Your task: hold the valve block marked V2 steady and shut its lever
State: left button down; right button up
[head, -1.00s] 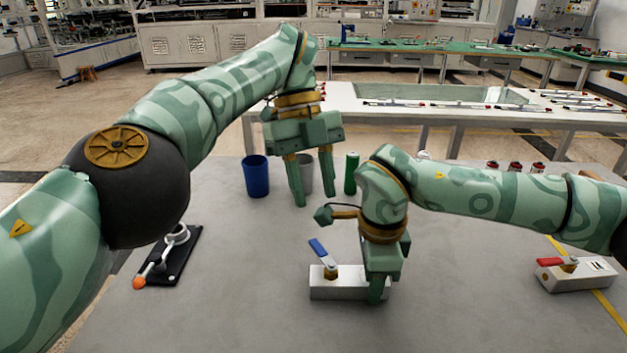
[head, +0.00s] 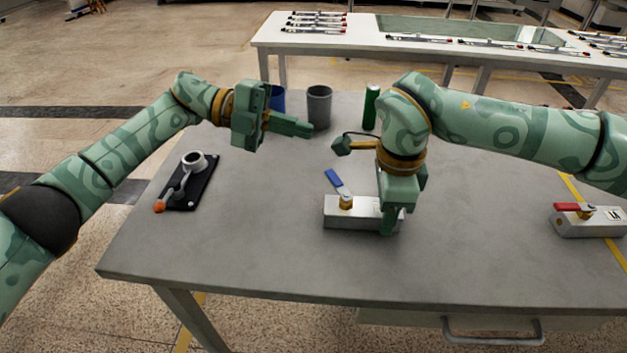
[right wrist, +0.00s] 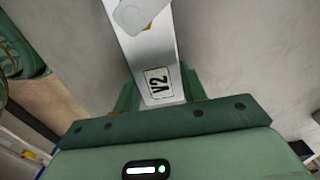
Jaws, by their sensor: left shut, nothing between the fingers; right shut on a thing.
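The valve block marked V2 (head: 352,218) lies on the grey table with a brass stem and a blue lever (head: 334,179) slanting up to the left, off the block's long axis. In the right wrist view the block (right wrist: 148,48) shows its V2 label between the fingers. My right gripper (head: 388,222) is shut on the block's right end from above; it also shows in the right wrist view (right wrist: 160,103). My left gripper (head: 305,130) is shut and empty, above the table up and left of the lever, its fingers pointing right.
Another block with a red lever (head: 588,221) stands at the right by a yellow line. A black plate with an orange-tipped handle (head: 187,186) lies at the left. A blue cup (head: 277,99), a grey cup (head: 319,106) and a green cylinder (head: 371,106) stand behind.

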aim_at(330, 181)
pick_arm(q)
jog(key=a+t+h, duration=0.2)
jog(key=a+t, duration=0.1)
jog(key=a, duration=0.2)
jog(key=s+a+f+m+t, duration=0.1)
jog(key=s+f+m+t, duration=0.1)
jog(key=s+m, duration=0.2)
jog(key=s+a+f+m+t+y, duration=0.1)
jog(key=s+f+m+t, duration=0.1)
jog(key=s+m+t, duration=0.1)
jog(key=s+a+f+m+t, duration=0.2)
jog(key=s+f+m+t, duration=0.1)
jog(key=s+m, duration=0.1)
jog(key=shift+s+a+m+y, duration=0.1)
jog(key=shift+s+m+y, duration=0.2)
jog(key=shift+s+m, duration=0.1)
jog(key=shift+s+f+m, duration=0.2)
jog(key=shift+m, duration=0.2)
jog(key=x, duration=1.4)
jog(key=shift+f, duration=0.2)
